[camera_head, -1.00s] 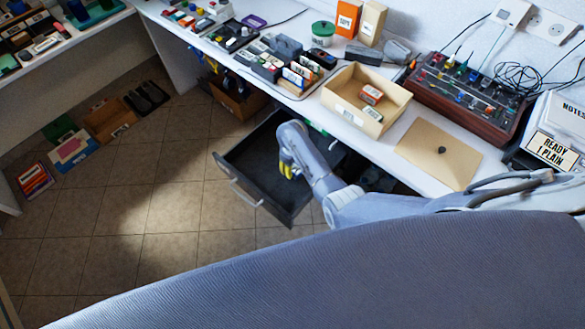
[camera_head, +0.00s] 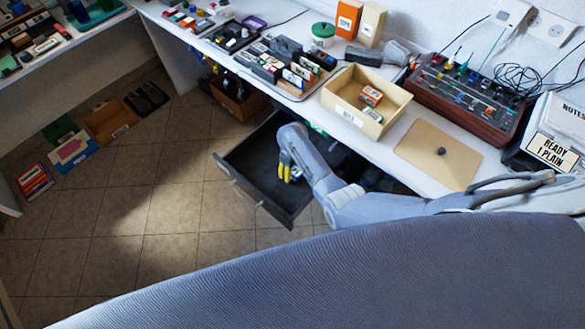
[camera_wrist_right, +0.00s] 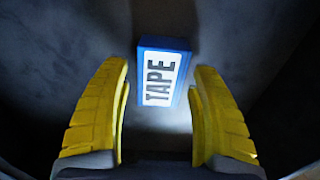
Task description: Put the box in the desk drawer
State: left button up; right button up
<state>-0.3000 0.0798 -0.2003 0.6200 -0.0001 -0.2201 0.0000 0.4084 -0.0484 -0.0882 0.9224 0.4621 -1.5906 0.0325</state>
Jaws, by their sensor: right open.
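The blue box (camera_wrist_right: 162,75) with a white label reading TAPE lies on the dark floor of the open desk drawer (camera_head: 243,187). In the head view only a small bit of the box (camera_head: 296,174) shows beside the yellow fingers. My right gripper (camera_head: 286,166) reaches down into the drawer. In the right wrist view its yellow fingers (camera_wrist_right: 162,88) are spread apart, one on each side of the box, with a gap on both sides. My left gripper is in neither view.
The drawer sticks out from under the white desk, its handle side (camera_head: 245,197) toward the tiled floor. Above it on the desk stand an open wooden tray (camera_head: 345,110) with small boxes, a tan board (camera_head: 437,155) and a control panel (camera_head: 465,110). The drawer's left part is bare.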

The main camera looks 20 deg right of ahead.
jog(key=shift+r, duration=0.1)
notch_tip(320, 180, up, 12)
dwell(0.6)
